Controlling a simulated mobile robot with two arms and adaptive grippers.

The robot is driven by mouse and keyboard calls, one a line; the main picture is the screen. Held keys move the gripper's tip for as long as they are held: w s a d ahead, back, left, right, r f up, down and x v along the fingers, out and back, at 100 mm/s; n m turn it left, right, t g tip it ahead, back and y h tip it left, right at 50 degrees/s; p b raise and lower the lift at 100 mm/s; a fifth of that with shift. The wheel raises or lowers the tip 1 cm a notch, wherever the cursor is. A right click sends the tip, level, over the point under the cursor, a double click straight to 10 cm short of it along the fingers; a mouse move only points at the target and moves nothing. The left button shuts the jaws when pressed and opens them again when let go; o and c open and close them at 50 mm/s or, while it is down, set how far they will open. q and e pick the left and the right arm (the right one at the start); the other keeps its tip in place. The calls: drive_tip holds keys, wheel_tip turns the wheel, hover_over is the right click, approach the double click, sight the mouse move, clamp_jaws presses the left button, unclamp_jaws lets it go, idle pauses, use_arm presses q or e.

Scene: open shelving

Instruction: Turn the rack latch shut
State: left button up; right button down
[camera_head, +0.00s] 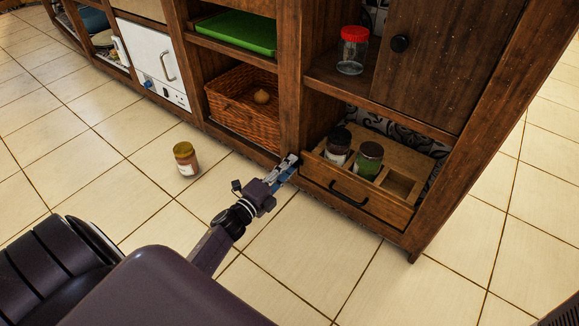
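A wooden spice rack drawer (350,196) with a black handle (349,193) sits in the bottom bay of the shelving at the right. My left gripper (290,166) is at the left front corner of this rack, by the upright post. A latch cannot be made out; the gripper covers that corner. The gripper's fingers are too small to tell open from shut. My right gripper is out of view.
A jar with a yellowish lid (186,158) stands on the tiled floor left of my gripper. A wicker basket (241,103), green tray (237,32) and red-lidded jar (352,50) are on shelves. The floor in front of the rack is clear.

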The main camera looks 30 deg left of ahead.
use_arm(q)
drive_tip(key=s, duration=1.1)
drive_tip(key=shift+s+a, duration=0.35)
drive_tip(key=shift+a, duration=0.1)
